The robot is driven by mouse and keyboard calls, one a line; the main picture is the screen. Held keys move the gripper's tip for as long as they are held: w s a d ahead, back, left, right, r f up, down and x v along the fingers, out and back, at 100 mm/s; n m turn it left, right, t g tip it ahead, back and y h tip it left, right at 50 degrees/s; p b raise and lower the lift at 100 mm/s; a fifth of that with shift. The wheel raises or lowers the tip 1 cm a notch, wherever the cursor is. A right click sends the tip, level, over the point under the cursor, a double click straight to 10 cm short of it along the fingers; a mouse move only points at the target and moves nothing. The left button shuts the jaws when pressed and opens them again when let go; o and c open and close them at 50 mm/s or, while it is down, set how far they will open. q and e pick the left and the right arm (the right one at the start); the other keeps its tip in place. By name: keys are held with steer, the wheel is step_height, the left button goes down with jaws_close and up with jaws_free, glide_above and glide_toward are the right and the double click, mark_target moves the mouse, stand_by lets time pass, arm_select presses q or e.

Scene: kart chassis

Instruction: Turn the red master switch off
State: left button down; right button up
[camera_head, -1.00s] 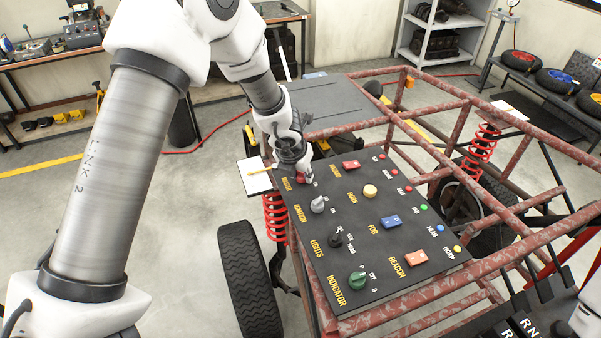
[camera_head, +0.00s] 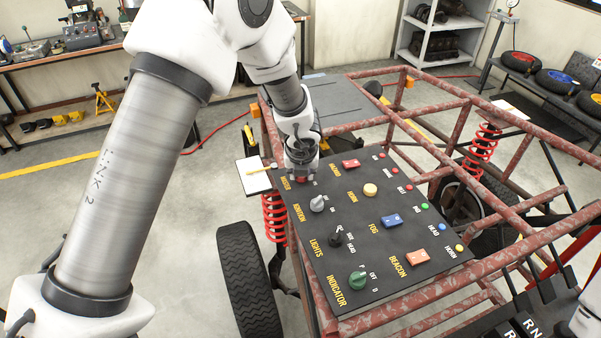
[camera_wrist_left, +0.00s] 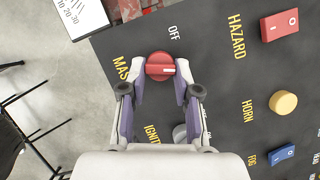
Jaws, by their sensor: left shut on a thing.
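The red master switch (camera_wrist_left: 160,66) is a round knob at the panel's far left corner, beside the partly covered MASTER lettering. In the left wrist view its white mark points to the right, and the OFF label (camera_wrist_left: 174,32) is above it. My left gripper (camera_wrist_left: 160,78) has one finger on each side of the knob and is shut on it. In the head view my left gripper (camera_head: 301,172) is over that corner and largely hides the knob. My right gripper is not in view.
The black panel (camera_head: 350,215) also carries a grey ignition knob (camera_head: 318,203), a black lights knob (camera_head: 335,240), a green indicator knob (camera_head: 357,279) and several coloured buttons. Red frame tubes (camera_head: 440,130) surround it.

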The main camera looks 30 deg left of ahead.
arm_select(q)
steer(key=n+y, duration=0.1)
steer(key=n, duration=0.2)
steer(key=shift+d+n+g+p, duration=0.15)
steer(key=shift+n+g+p, duration=0.15)
steer(key=shift+g+p, duration=0.1)
steer(key=n+y, duration=0.1)
steer(key=n, duration=0.1)
steer(key=shift+w+f+n+g, duration=0.1)
steer(key=shift+w+n+g, duration=0.05)
steer(key=shift+n+g, duration=0.25)
steer(key=n, duration=0.1)
steer(key=n+g, duration=0.1)
steer(key=shift+w+d+f+n+b, duration=0.1)
steer(key=shift+w+n+b, duration=0.05)
steer(key=shift+n+b, duration=0.25)
steer(key=shift+w+n+g+y+b, duration=0.15)
steer(key=shift+n+g+b, duration=0.3)
steer(key=shift+n, duration=0.5)
steer(key=shift+s+n+g+y+b, duration=0.15)
steer(key=shift+n+g+b, duration=0.25)
steer(key=shift+n, duration=0.55)
steer(key=shift+w, duration=0.1)
